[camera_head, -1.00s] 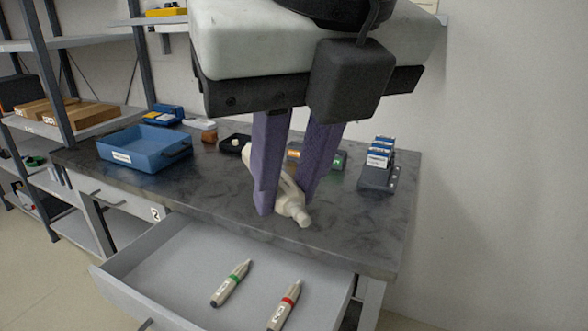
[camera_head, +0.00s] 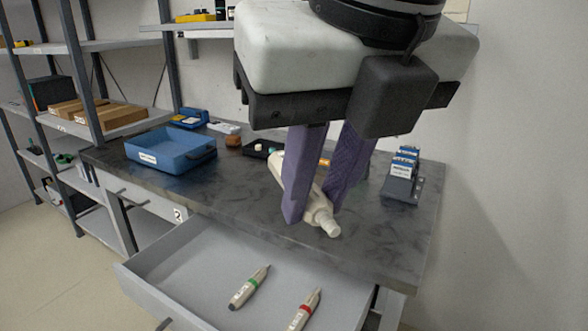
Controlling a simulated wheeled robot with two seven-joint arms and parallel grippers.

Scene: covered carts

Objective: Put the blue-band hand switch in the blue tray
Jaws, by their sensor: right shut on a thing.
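My right gripper (camera_head: 312,212) comes down from the top with two purple fingers. It is shut on a whitish hand switch (camera_head: 321,212), held tilted above the dark worktop. The fingers hide the switch's middle, so I cannot see a blue band on it. The blue tray (camera_head: 173,161) stands on the worktop to the left of the gripper and looks empty. My left gripper is not in view.
The open drawer (camera_head: 215,282) below the worktop (camera_head: 380,235) holds a green-band switch (camera_head: 249,288) and a red-band switch (camera_head: 305,310). A dark rack with blue-white items (camera_head: 402,173) stands at the right. The worktop between tray and gripper is mostly clear.

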